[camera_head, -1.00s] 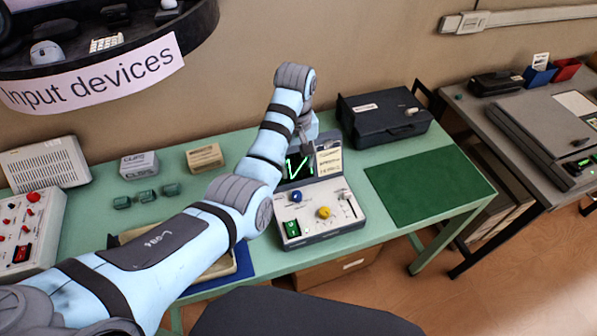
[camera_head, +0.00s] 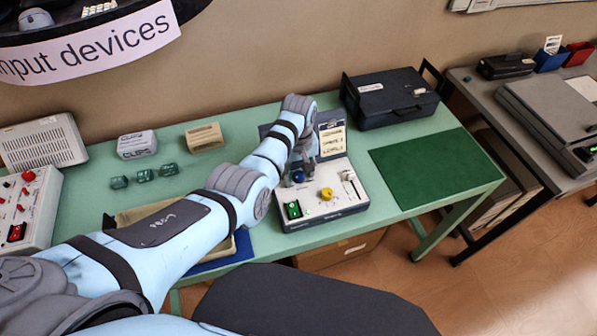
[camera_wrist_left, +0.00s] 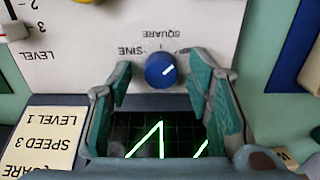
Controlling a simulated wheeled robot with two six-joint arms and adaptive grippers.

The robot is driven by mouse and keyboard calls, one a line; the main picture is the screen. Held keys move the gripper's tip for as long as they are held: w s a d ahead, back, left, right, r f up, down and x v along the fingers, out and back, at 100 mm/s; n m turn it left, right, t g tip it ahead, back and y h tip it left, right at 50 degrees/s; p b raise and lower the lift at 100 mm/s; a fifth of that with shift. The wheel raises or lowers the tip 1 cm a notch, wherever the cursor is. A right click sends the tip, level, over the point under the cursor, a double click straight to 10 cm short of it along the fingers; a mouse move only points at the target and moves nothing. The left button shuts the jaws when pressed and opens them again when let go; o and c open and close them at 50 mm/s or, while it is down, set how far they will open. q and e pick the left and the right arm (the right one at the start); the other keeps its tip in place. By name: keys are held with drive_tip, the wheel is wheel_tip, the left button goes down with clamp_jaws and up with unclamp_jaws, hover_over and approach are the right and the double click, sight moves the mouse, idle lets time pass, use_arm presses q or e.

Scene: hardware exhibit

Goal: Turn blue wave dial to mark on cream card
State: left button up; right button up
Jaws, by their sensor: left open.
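The blue wave dial (camera_wrist_left: 161,70) sits on the white panel of a console (camera_head: 337,205). Its white pointer line points up and right in the left wrist view, where the panel print is upside down; SINE and SQUARE are readable beside it. The cream card (camera_head: 331,141) stands on the console's raised back; its visible part in the left wrist view (camera_wrist_left: 38,140) reads SQUARE, cut off, SPEED 3 and LEVEL 1. My left gripper (camera_wrist_left: 160,76) is open, its green-padded fingers on either side of the dial, without visible contact. My right gripper is not in view.
A black case (camera_head: 390,98) stands behind; a green mat (camera_head: 425,172) is bare at right.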

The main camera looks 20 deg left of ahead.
use_arm(q)
drive_tip(key=shift+s+r, duration=0.1)
drive_tip(key=shift+r, duration=0.05)
drive_tip(key=c, duration=0.3)
clamp_jaws()
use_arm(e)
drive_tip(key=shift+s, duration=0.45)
use_arm(q)
drive_tip(key=shift+n, duration=0.3)
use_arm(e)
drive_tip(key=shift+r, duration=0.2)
use_arm(q)
drive_tip(key=n+p, duration=0.1)
drive_tip(key=n, duration=0.2)
drive_tip(key=shift+n+p, duration=0.65)
drive_tip(key=shift+n, duration=2.05)
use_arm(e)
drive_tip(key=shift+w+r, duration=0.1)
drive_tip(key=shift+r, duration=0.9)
